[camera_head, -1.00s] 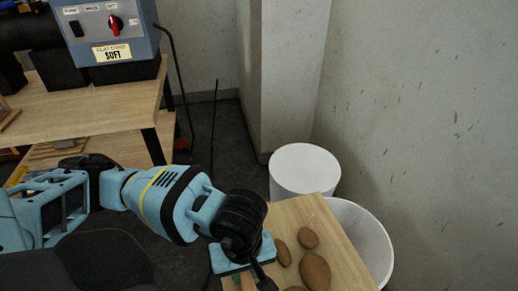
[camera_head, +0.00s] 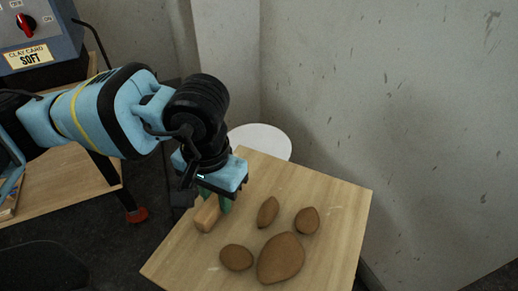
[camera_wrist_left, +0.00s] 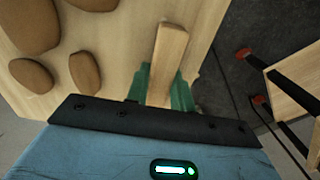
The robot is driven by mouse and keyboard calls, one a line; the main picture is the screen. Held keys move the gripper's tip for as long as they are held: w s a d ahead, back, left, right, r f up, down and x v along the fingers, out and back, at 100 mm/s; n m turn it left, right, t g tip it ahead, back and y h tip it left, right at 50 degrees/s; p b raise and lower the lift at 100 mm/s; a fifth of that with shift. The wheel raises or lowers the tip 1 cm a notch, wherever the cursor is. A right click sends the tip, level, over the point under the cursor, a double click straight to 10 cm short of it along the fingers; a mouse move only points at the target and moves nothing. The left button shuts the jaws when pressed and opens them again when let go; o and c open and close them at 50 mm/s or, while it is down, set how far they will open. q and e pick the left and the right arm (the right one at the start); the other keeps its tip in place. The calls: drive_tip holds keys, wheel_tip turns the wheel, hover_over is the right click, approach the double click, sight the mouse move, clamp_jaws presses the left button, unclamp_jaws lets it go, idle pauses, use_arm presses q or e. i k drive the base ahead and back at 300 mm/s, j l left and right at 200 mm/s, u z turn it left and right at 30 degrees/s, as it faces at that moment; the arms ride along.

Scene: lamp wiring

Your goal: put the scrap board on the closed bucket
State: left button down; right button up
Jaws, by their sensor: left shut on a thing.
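The scrap board (camera_head: 340,199) is a flat pale wooden board carrying several brown clay lumps (camera_head: 281,258). A raised wooden grip block (camera_head: 207,213) stands near its left edge. My left gripper (camera_head: 215,200) is shut on this block; in the left wrist view its green fingers (camera_wrist_left: 166,88) sit on either side of the block (camera_wrist_left: 172,45). The closed bucket (camera_head: 265,138) shows only its round white top, behind the board's far corner. The board hides the rest of it. I cannot tell whether board and bucket touch. My right gripper is not in view.
A wooden bench (camera_head: 75,185) with a blue control box (camera_head: 38,32) stands at the left. A wall (camera_head: 420,120) closes off the right side, and a wall corner (camera_head: 225,50) stands behind the bucket. The open white bucket from earlier is not visible now.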

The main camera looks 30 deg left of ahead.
sight(245, 144)
drive_tip(key=j+z, duration=0.3)
drive_tip(key=j, duration=0.25)
drive_tip(key=j+z, duration=0.3)
drive_tip(key=j, duration=0.3)
drive_tip(key=i+j+z, duration=0.25)
drive_tip(key=j+z, duration=0.25)
drive_tip(key=j, duration=0.15)
